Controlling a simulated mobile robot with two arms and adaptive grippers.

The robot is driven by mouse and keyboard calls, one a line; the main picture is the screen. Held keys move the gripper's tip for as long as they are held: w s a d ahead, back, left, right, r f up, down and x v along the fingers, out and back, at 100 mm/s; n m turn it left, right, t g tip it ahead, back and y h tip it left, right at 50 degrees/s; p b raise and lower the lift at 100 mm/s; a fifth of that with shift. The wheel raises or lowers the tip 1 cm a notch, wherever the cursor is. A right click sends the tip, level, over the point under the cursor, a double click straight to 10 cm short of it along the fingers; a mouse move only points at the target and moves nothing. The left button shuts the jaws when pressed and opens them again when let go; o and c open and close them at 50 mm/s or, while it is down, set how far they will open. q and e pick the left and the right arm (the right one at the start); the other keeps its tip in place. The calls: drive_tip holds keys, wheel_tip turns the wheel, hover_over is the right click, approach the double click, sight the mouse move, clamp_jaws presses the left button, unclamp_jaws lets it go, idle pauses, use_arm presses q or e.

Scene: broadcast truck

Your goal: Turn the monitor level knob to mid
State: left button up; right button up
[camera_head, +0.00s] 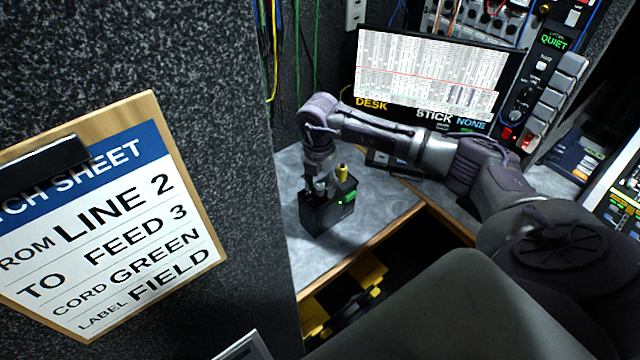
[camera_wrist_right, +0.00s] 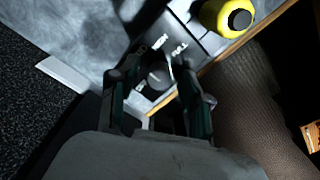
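A small black box (camera_head: 328,208) with a green display stands on the grey desk. My right gripper (camera_head: 319,178) reaches down over its top. In the right wrist view a dark round knob (camera_wrist_right: 158,76) shows on the box top, with white lettering beside it; one word seems to read FULL. My right gripper's fingers (camera_wrist_right: 152,95) are apart, one to each side of the knob in the picture, with gaps between. I cannot tell how far above the knob they are, or where its pointer stands. A yellow cap (camera_head: 342,173) rises beside the gripper; it also shows in the wrist view (camera_wrist_right: 225,15). My left gripper is not in view.
A monitor (camera_head: 430,80) stands behind, with a button panel (camera_head: 540,95) at right. A speckled wall with a clipboard (camera_head: 120,220) fills the left.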

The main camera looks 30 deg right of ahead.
sight(319, 186)
wheel_tip(319, 186, up, 12)
idle(0.7)
drive_tip(key=shift+w, duration=0.1)
idle(0.3)
